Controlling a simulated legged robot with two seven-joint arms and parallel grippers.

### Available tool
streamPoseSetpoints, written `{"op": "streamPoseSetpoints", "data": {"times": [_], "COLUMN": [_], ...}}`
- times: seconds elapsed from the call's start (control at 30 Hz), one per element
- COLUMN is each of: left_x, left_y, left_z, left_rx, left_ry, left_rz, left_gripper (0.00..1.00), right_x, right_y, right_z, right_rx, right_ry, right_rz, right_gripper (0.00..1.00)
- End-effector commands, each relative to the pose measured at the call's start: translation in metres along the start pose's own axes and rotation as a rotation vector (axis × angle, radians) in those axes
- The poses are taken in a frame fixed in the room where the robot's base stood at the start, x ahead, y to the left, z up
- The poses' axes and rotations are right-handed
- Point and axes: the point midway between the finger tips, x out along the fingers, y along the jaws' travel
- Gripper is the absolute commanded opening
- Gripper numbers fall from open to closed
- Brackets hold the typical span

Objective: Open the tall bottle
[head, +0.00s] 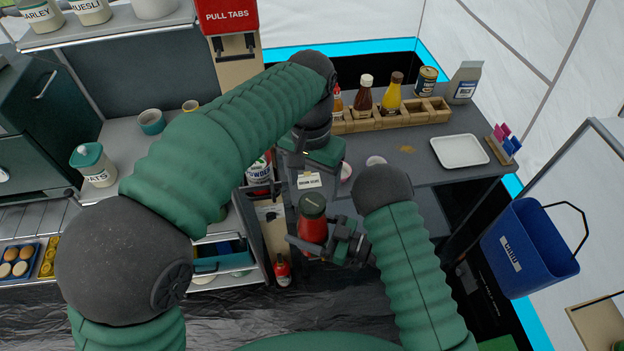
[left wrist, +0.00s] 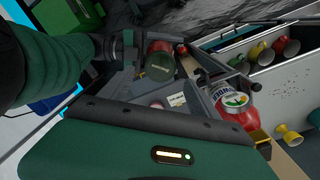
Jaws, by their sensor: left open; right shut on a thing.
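A red bottle (head: 312,232) with a dark green cap (head: 312,205) stands roughly upright in my right gripper (head: 325,245), which is shut on its body. The left wrist view shows the same green cap (left wrist: 160,66) from above, with the right gripper beside it. The cap looks seated on the bottle. My left gripper (head: 292,155) is open and empty, above and slightly left of the bottle in the head view, apart from the cap.
A red-and-white powder container (head: 260,172) stands left of the bottle, close beneath my left gripper. A small red bottle (head: 283,270) is lower down. Sauce bottles (head: 364,95) stand in a wooden rack (head: 420,112) on the back counter. A white tray (head: 459,151) lies right.

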Motion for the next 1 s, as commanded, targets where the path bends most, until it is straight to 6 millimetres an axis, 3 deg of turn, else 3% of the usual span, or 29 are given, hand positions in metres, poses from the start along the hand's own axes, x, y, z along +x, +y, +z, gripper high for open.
{"op": "streamPoseSetpoints", "data": {"times": [0.13,0.3,0.7,1.0], "left_x": [-0.015,-0.021,0.044,0.057], "left_y": [-0.001,-0.001,0.0,0.0], "left_z": [0.0,0.001,0.001,0.001], "left_rx": [0.31,0.502,0.515,0.513], "left_ry": [0.001,0.0,-0.003,0.001], "left_rz": [-0.001,-0.001,0.001,-0.001], "left_gripper": [0.71,0.71,0.71,0.71], "right_x": [0.0,0.0,0.0,0.0], "right_y": [0.0,0.0,0.0,0.0], "right_z": [-0.002,-0.002,-0.002,-0.002], "right_rx": [-0.002,-0.002,-0.002,-0.002], "right_ry": [0.005,0.005,0.005,0.005], "right_rz": [0.0,0.0,0.0,0.0], "right_gripper": [0.0,0.0,0.0,0.0]}}
